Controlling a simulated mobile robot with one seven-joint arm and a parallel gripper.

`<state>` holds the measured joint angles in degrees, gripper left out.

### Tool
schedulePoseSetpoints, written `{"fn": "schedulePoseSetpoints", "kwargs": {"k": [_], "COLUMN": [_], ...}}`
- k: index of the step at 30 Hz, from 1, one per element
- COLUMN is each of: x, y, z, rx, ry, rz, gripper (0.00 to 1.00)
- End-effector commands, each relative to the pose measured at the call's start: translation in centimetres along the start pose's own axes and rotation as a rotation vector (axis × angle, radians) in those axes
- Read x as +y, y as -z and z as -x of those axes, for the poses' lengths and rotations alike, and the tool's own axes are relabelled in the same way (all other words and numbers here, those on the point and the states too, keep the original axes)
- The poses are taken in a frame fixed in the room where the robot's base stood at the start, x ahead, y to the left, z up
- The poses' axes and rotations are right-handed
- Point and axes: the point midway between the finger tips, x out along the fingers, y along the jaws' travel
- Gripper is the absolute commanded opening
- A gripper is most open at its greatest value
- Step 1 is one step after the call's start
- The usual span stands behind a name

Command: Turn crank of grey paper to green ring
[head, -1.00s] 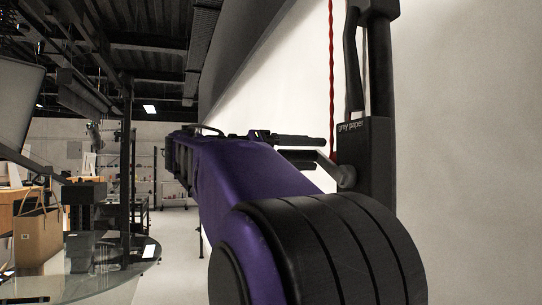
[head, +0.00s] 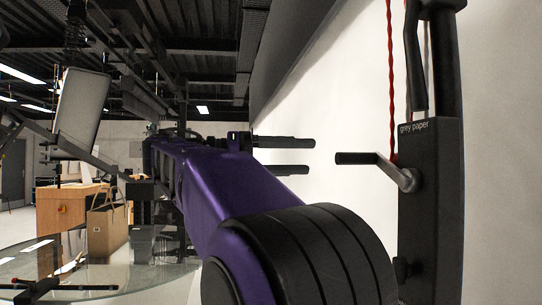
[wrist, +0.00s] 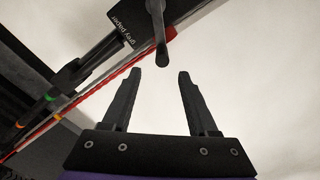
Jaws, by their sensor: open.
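The grey paper crank (head: 378,165) sticks out to the left from a black post labelled "grey paper" (head: 431,190), with a black handle on a metal arm. My gripper (head: 312,156) is open and empty, its two dark fingers pointing right toward the crank handle with a gap between. In the wrist view my gripper's fingertips (wrist: 160,76) stand apart, and the crank handle (wrist: 160,40) hangs just beyond them, not between them.
A red twisted cord (head: 391,90) hangs behind the crank. A large pale backdrop (head: 505,150) fills the right. On the left are a round glass table (head: 150,270), a brown bag (head: 107,230) and a wooden desk (head: 65,208).

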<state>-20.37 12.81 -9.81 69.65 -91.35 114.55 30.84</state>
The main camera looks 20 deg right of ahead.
Motion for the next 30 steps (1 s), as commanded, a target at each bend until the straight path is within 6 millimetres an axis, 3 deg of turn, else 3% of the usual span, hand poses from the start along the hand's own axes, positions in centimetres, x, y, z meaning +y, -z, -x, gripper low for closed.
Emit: {"fn": "schedulePoseSetpoints", "kwargs": {"k": [12, 25, 30], "x": [0.0, 0.1, -1.3], "y": [0.0, 0.0, 0.2], "z": [3.3, 3.7, 4.0], "rx": [0.001, 0.0, 0.011], "ry": [0.0, 0.0, -0.044], "rz": [0.0, -0.001, 0.101], "gripper": [0.59, 0.59, 0.31]}}
